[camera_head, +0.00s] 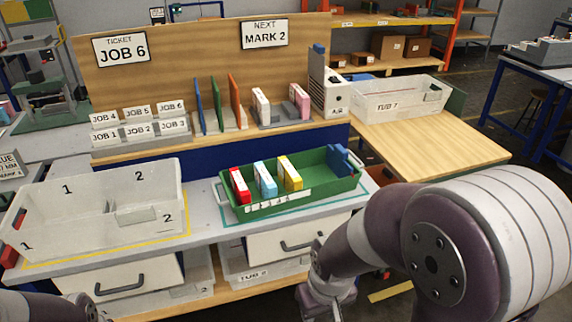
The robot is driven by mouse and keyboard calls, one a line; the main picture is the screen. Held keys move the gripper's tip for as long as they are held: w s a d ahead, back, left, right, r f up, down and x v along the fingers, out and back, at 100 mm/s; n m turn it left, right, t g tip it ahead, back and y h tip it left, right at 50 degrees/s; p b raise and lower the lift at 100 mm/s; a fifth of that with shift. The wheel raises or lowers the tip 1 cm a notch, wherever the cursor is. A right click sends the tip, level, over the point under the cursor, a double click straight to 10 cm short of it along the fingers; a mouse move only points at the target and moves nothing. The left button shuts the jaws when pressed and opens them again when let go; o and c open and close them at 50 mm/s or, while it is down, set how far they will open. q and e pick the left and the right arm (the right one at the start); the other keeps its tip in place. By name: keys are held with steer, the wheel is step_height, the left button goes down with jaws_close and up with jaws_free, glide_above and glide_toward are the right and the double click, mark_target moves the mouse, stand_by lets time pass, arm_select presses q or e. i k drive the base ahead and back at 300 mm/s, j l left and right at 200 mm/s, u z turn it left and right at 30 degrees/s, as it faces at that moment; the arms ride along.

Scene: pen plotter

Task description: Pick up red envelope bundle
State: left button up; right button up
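The red envelope bundle (240,186) stands upright in the green tray (300,205), at its left end. It has a white band or face along one side. A light blue bundle (265,178) and a yellow bundle (290,173) stand to its right in the same tray. My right gripper (322,302) is low at the bottom centre, in front of the bench and below the tray, apart from the bundles. Its fingertips are small and partly cut off by the frame edge. Only a piece of my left arm shows at the bottom left; its gripper is out of view.
A white divided bin (95,243) marked 1 and 2 stands left of the tray. Behind, a shelf holds job-label cards (138,128), coloured dividers (215,105) and more bundles. Tub 7 (400,107) stands at the right. Drawers (290,243) are below the bench top.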

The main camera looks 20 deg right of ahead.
mark_target(242, 194)
steer(key=i+l+u, duration=0.1)
steer(key=u, duration=0.75)
steer(key=i+l+u, duration=0.15)
steer(key=l, duration=0.3)
steer(key=i+l+u, duration=0.15)
steer(key=l, duration=0.3)
steer(key=i+l+u, duration=0.2)
steer(key=l, duration=0.3)
steer(key=i+l+u, duration=0.15)
steer(key=l, duration=0.4)
steer(key=i+l+u, duration=0.15)
steer(key=l, duration=0.35)
steer(key=k, duration=0.05)
